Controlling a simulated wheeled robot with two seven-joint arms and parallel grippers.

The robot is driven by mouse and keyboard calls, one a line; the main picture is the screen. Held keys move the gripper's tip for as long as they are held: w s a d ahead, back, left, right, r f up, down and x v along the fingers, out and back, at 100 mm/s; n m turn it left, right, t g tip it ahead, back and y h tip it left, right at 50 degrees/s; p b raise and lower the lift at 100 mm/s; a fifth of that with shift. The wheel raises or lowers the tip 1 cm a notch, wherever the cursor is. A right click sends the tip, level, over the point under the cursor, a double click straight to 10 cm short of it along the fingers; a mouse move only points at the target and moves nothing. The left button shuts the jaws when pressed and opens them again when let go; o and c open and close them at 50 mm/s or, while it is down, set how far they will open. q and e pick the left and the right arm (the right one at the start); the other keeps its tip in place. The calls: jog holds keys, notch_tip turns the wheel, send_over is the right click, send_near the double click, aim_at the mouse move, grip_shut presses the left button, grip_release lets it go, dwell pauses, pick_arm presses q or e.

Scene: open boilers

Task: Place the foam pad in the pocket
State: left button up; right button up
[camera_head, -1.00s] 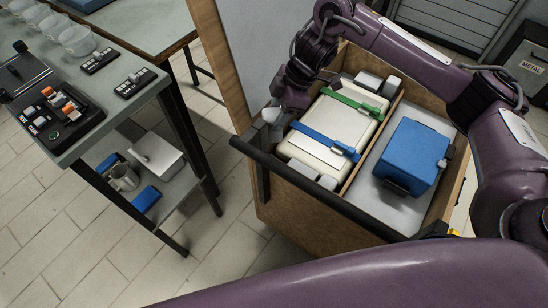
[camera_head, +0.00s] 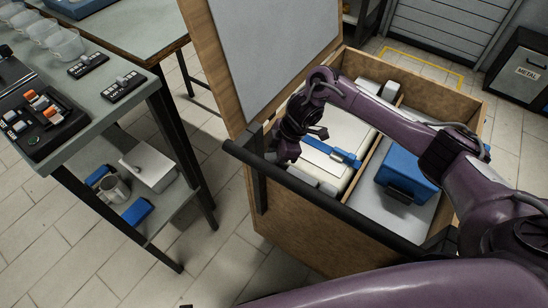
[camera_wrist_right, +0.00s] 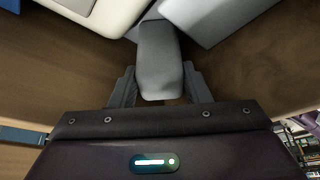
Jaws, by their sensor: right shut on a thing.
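A light grey foam pad (camera_wrist_right: 160,62) sits between the fingers of my right gripper (camera_wrist_right: 160,88) in the right wrist view. The gripper is shut on it. The pad's far end is close to the cream case (camera_wrist_right: 112,14) and another grey pad (camera_wrist_right: 215,14); I cannot tell whether it is seated in a pocket. In the head view my right gripper (camera_head: 288,152) is down at the left corner of the wooden crate (camera_head: 300,222), and the held pad is hidden. Grey pads (camera_head: 326,187) show at the case's near end. My left gripper is not in view.
A blue box (camera_head: 408,165) sits in the crate's right compartment. The open lid (camera_head: 275,55) stands behind the left side. A dark bar (camera_head: 300,188) runs along the near rim. A workbench (camera_head: 100,115) with several items stands at left.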

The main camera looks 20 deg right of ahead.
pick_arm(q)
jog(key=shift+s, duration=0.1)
pick_arm(e)
jog(key=o, duration=0.7)
jog(key=shift+o, duration=0.2)
jog(key=shift+d+r, duration=0.1)
jog(key=shift+r, duration=0.3)
pick_arm(q)
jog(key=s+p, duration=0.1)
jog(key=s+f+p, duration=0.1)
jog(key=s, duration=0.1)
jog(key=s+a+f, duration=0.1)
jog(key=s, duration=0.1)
jog(key=shift+p, duration=0.4)
pick_arm(e)
jog(key=v, duration=1.1)
jog(key=shift+r, duration=0.15)
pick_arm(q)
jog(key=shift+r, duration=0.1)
pick_arm(e)
jog(key=shift+d, duration=0.1)
